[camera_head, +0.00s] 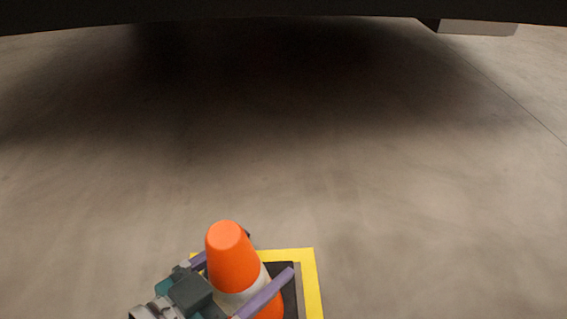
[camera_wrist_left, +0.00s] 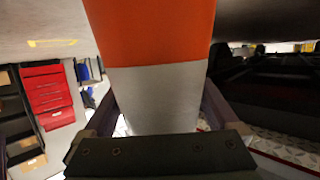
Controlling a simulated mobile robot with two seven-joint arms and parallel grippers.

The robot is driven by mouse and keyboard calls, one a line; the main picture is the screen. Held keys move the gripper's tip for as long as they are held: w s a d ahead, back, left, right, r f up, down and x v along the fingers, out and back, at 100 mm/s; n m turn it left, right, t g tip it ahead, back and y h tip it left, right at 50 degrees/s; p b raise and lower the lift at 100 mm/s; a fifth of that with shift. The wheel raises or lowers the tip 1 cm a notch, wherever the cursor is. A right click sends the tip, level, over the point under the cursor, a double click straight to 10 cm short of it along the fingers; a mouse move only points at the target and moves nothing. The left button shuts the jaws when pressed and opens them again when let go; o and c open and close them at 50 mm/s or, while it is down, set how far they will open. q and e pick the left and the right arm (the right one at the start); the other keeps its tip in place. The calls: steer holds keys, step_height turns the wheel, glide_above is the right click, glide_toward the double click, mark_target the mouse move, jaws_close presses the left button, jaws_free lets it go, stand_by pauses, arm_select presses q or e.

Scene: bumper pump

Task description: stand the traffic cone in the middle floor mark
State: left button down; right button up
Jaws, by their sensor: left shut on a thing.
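The orange traffic cone (camera_head: 231,258) with a white band and a dark base is at the bottom centre of the head view. It looks about upright, over or inside a yellow-edged floor mark (camera_head: 312,279). I cannot tell whether its base rests on the floor. My left gripper (camera_head: 240,280) is shut on the cone, with one purple finger on each side of it. In the left wrist view the cone's orange and white body (camera_wrist_left: 152,90) fills the middle between the fingers. The mark's near part is out of view. My right gripper is not in view.
A dark overhanging body (camera_head: 250,10) spans the top of the head view and shades the floor below. The grey floor (camera_head: 420,200) around the mark is clear. The left wrist view shows a red drawer cabinet (camera_wrist_left: 45,95) and another yellow mark (camera_wrist_left: 52,43).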

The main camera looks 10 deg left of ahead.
arm_select(q)
step_height(320, 180, down, 4)
steer(key=b, duration=0.2)
steer(key=shift+r+b, duration=0.15)
steer(key=shift+b, duration=0.25)
steer(key=shift+r, duration=0.2)
steer(key=shift+f, duration=0.15)
jaws_free()
steer(key=shift+f, duration=0.1)
steer(key=p+v, duration=0.5)
steer(key=v, duration=0.7)
steer(key=shift+p, duration=0.4)
